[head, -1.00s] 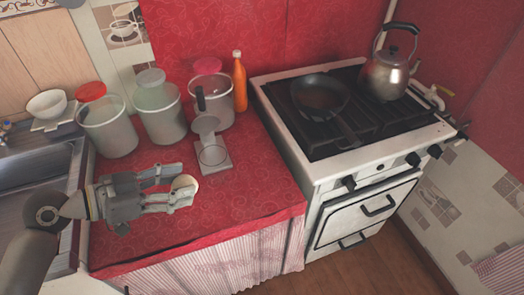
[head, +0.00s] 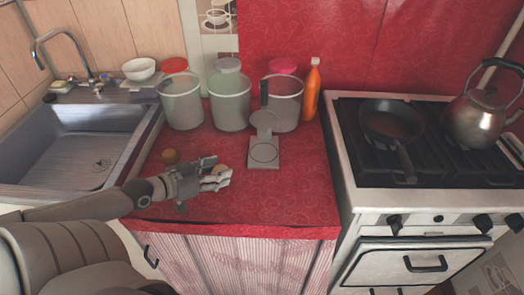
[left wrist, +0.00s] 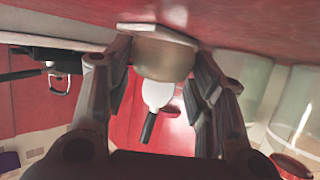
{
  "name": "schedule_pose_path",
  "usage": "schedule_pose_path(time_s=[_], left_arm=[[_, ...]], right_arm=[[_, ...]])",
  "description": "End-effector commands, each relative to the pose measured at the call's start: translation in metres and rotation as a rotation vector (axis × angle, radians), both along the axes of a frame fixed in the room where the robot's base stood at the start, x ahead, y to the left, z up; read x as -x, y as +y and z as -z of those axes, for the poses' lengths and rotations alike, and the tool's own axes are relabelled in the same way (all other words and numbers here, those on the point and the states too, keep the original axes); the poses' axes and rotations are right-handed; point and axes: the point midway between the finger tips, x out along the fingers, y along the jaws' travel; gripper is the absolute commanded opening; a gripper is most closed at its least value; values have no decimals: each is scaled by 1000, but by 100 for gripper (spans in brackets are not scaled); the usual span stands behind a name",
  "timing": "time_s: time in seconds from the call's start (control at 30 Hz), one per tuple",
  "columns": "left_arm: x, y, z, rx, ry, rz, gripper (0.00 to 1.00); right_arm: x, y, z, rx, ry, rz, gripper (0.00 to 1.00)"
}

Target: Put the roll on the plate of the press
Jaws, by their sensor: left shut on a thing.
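My left gripper (head: 218,176) is shut on a pale, rounded roll (head: 222,170), held left of the press above the front part of the counter. In the left wrist view the roll (left wrist: 165,60) sits between the fingers as a tan body. The press (head: 264,124) stands on the counter with its round lid raised and its dark handle upright. Its lower plate (head: 264,153) shows a ring and is bare. The gripper and roll are apart from it in the head view. In the left wrist view the lid (left wrist: 157,95) shows beyond the roll. My right gripper is out of view.
Several canisters (head: 181,103) and an orange bottle (head: 312,92) stand behind the press. The sink (head: 75,145) is left, the stove (head: 345,150) right. Counter right of the press is clear.

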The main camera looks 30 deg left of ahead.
Motion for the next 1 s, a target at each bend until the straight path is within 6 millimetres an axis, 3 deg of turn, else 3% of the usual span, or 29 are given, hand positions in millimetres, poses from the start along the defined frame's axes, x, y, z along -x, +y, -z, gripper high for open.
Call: schedule_pose_path(time_s=[0.27,1.0], left_arm=[[-34,-7,-2,3,-7,-2,19],[-130,-30,-2,3,-2,0,19]], right_arm=[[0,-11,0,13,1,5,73],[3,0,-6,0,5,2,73]])
